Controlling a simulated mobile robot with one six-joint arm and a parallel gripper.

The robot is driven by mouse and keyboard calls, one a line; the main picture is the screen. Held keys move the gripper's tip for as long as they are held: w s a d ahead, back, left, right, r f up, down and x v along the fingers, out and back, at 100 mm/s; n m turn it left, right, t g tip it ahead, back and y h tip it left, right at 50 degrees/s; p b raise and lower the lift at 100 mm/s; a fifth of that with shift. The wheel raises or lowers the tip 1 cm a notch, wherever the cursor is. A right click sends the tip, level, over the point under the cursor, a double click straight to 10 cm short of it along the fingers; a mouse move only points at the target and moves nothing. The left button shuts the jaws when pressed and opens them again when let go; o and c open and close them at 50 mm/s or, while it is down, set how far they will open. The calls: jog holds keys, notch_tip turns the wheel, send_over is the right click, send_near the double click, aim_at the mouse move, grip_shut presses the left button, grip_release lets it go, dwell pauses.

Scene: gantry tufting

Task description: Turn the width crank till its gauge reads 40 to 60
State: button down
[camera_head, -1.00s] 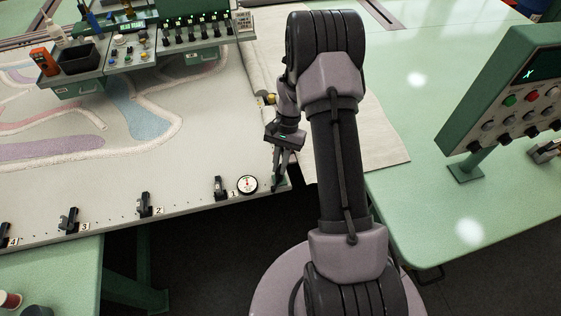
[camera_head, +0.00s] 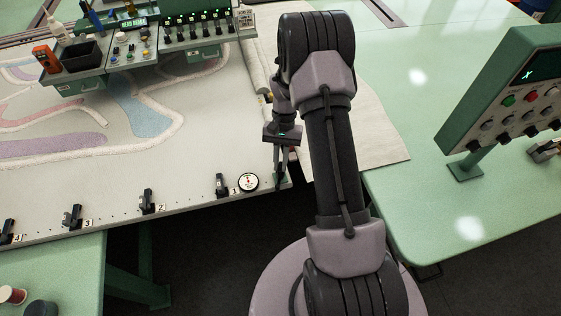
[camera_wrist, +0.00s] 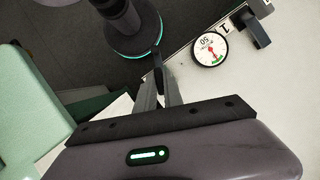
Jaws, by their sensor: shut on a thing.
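The width gauge (camera_head: 249,182) is a white round dial with a black rim, near the front right corner of the pale tufting table. It also shows in the wrist view (camera_wrist: 210,47), with a red needle, a green patch and a "50" mark; its exact reading is too small to tell. My gripper (camera_head: 280,181) points down at that corner, just right of the gauge. In the wrist view my gripper (camera_wrist: 158,72) has its fingers closed together on the small dark crank handle (camera_wrist: 158,54). The rest of the crank is mostly hidden.
Several black clamps line the table's front edge, the nearest beside the gauge (camera_head: 221,185). A control console (camera_head: 130,45) with switches and trays stands at the back left. A green button panel (camera_head: 505,95) stands on the right table. Dark floor lies between the tables.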

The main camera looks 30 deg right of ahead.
jog(key=c, duration=1.5)
grip_release()
jog(key=shift+o, duration=0.2)
jog(key=p+v, duration=0.4)
jog(key=v, duration=1.3)
jog(key=shift+r, duration=0.2)
jog(key=shift+w+d, duration=0.1)
